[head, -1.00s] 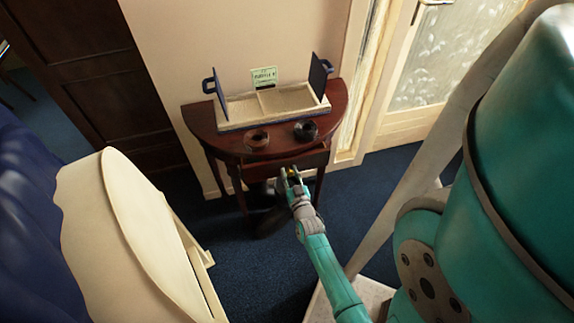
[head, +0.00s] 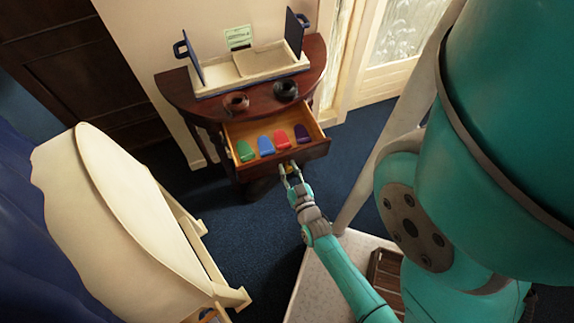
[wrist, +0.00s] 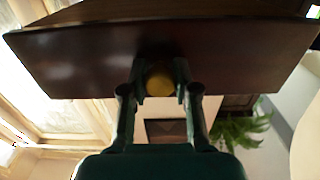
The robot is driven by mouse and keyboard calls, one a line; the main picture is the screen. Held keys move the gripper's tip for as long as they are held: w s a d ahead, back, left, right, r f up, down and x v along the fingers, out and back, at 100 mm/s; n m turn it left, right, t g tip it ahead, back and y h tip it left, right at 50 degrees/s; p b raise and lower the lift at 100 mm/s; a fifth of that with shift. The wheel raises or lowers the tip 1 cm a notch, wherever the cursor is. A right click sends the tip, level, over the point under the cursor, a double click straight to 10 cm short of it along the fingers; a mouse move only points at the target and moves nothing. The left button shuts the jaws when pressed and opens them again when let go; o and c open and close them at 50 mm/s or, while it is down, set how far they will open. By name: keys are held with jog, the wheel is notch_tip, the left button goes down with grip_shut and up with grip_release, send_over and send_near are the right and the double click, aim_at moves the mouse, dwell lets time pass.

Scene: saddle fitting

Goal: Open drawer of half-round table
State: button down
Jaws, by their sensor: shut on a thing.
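The half-round table (head: 172,92) is dark wood and stands against the wall in the head view. Its drawer (head: 317,151) is pulled out and shows a light wood inside. In the drawer lie a green piece (head: 245,151), a blue piece (head: 265,146), a red piece (head: 282,140) and a purple piece (head: 302,134). My gripper (head: 289,168) is at the drawer front, shut on the brass knob. In the wrist view the round knob (wrist: 160,80) sits between the two fingers, and the drawer front (wrist: 80,62) spans the picture.
A cream piece of furniture (head: 120,215) stands at the left. Blue carpet (head: 345,175) is clear right of the drawer.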

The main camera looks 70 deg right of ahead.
jog(key=c, duration=0.9)
grip_release()
jog(key=shift+o, duration=0.2)
jog(key=v, duration=0.7)
jog(key=shift+s+a, duration=0.15)
jog(key=shift+s, duration=0.05)
jog(key=s+a+r+n+t+y, duration=0.1)
jog(key=s+a+r+n+y, duration=0.2)
jog(key=a+r, duration=0.7)
jog(key=s+a+r+n+t+y, duration=0.2)
jog(key=s+a+r+n+y, duration=0.1)
jog(key=a+r+n+y, duration=0.4)
jog(key=a+r+y, duration=0.3)
jog(key=shift+s+a+r+y, duration=0.2)
jog(key=shift+s+r+y, duration=0.1)
jog(key=shift+s+y, duration=0.1)
